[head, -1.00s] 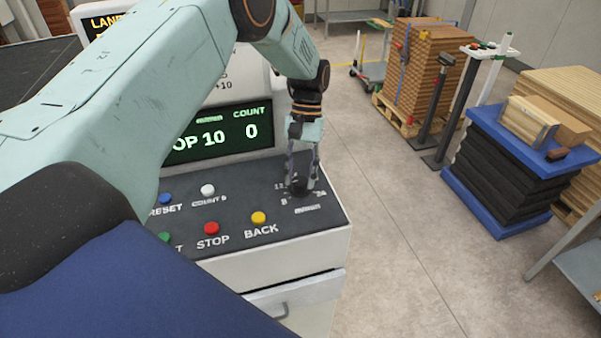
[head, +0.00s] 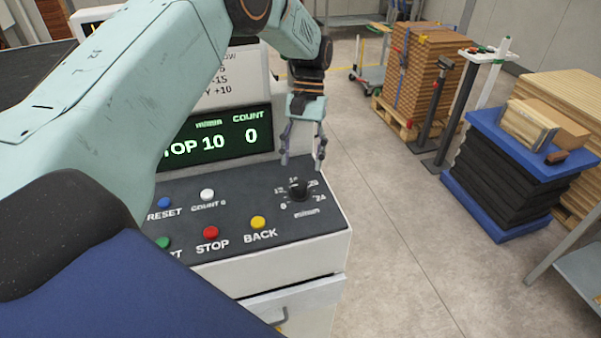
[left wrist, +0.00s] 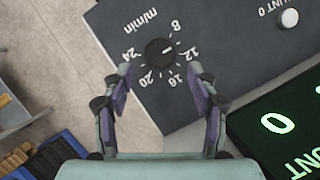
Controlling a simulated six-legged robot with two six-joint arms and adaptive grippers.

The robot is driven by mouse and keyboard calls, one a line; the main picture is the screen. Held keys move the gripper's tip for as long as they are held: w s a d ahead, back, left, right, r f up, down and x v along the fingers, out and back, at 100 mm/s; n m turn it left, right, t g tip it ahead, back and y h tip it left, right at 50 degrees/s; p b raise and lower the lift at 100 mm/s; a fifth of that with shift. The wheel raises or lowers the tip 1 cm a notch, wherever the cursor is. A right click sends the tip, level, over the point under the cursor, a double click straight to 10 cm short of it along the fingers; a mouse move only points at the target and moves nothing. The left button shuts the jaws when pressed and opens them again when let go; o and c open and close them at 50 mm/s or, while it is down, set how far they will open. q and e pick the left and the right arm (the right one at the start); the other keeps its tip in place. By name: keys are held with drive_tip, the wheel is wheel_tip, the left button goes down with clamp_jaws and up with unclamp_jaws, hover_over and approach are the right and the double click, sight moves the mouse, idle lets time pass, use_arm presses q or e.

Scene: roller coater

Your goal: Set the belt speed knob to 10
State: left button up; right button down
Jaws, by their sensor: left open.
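The black belt speed knob (head: 298,188) sits on the dark panel at the right end of the console, inside a white scale marked m/min. In the left wrist view the knob (left wrist: 159,53) shows a light pointer mark aimed between the 8 and the 12. The green-lit display (head: 215,138) reads 10 and a count of 0. My left gripper (head: 302,160) is open and empty, above and behind the knob, not touching it. Its two fingers (left wrist: 160,77) stand apart in the left wrist view. My right gripper is not in view.
The blue RESET button (head: 164,202), white count button (head: 207,194), red STOP button (head: 210,232) and yellow BACK button (head: 258,222) lie left of the knob. A blue lift table (head: 505,195) and a stack of brown boards (head: 428,75) stand at the right. The floor between is clear.

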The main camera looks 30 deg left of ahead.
use_arm(q)
drive_tip(key=d+v, duration=0.1)
drive_tip(key=v, duration=0.5)
drive_tip(key=shift+a+r, duration=0.25)
drive_tip(key=shift+a, duration=0.25)
